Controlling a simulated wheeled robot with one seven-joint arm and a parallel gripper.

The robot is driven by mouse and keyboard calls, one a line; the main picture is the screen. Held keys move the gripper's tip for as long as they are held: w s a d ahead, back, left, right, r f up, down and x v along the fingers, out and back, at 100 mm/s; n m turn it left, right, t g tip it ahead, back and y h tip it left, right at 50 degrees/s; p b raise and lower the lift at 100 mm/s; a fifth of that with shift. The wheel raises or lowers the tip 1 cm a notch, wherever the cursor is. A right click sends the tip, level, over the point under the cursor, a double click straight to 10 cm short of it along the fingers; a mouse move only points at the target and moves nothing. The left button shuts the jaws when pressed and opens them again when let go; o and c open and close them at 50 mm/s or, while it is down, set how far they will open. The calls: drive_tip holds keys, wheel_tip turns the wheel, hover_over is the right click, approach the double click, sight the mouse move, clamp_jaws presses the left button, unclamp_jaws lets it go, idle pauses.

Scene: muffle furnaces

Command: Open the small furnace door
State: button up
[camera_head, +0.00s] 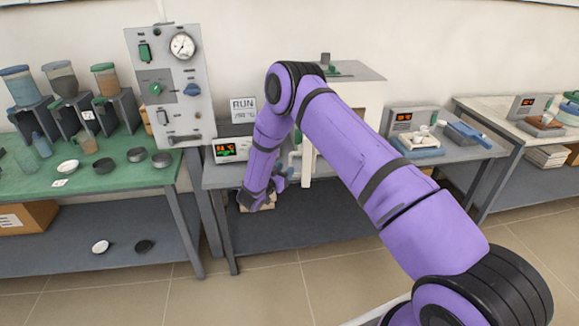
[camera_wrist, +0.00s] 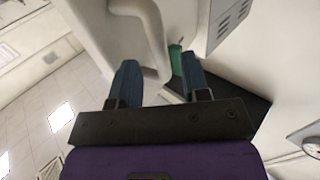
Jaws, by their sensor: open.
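The small furnace (camera_head: 362,92) is a pale box on the middle bench, largely hidden behind my arm in the head view. A white curved handle (camera_head: 294,160) shows beside its front. In the head view my gripper (camera_head: 277,184) is low at the furnace's front left. How far the door stands open is hidden.
A control box with a lit display (camera_head: 234,149) and a RUN sign (camera_head: 243,109) stand left of the furnace. A gauge panel (camera_head: 168,85) rises farther left. A green bench (camera_head: 110,180) holds dishes and hoppers. A balance (camera_head: 415,143) stands to the right.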

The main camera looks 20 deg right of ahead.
drive_tip(key=v, duration=0.6)
drive_tip(key=shift+s, duration=0.15)
drive_tip(key=shift+a, duration=0.2)
